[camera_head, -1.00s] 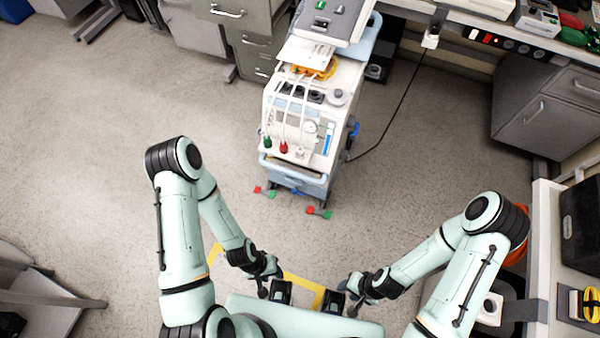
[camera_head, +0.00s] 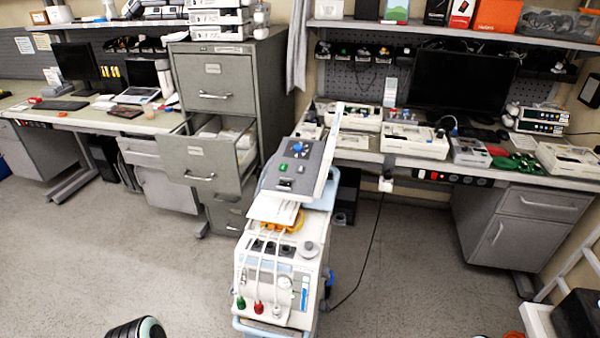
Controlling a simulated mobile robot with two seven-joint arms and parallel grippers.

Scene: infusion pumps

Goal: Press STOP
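No button marked STOP can be read in the head view. White stacked devices that look like infusion pumps (camera_head: 222,18) sit on top of the grey filing cabinet at the upper left of centre. A smaller stack of devices with displays (camera_head: 540,121) stands at the right end of the back bench. Several white boxy devices (camera_head: 413,139) lie along that bench. A wheeled medical machine (camera_head: 272,262) stands in front, with a green and a blue knob on its grey upper panel (camera_head: 298,165). Neither of my grippers is in view; only part of my arm shows at the bottom left.
An open drawer (camera_head: 206,160) juts from the filing cabinet (camera_head: 221,75) beside the machine. A cable (camera_head: 367,258) hangs from the bench to the floor. Floor is free to the left (camera_head: 90,270) and right (camera_head: 420,280) of the machine.

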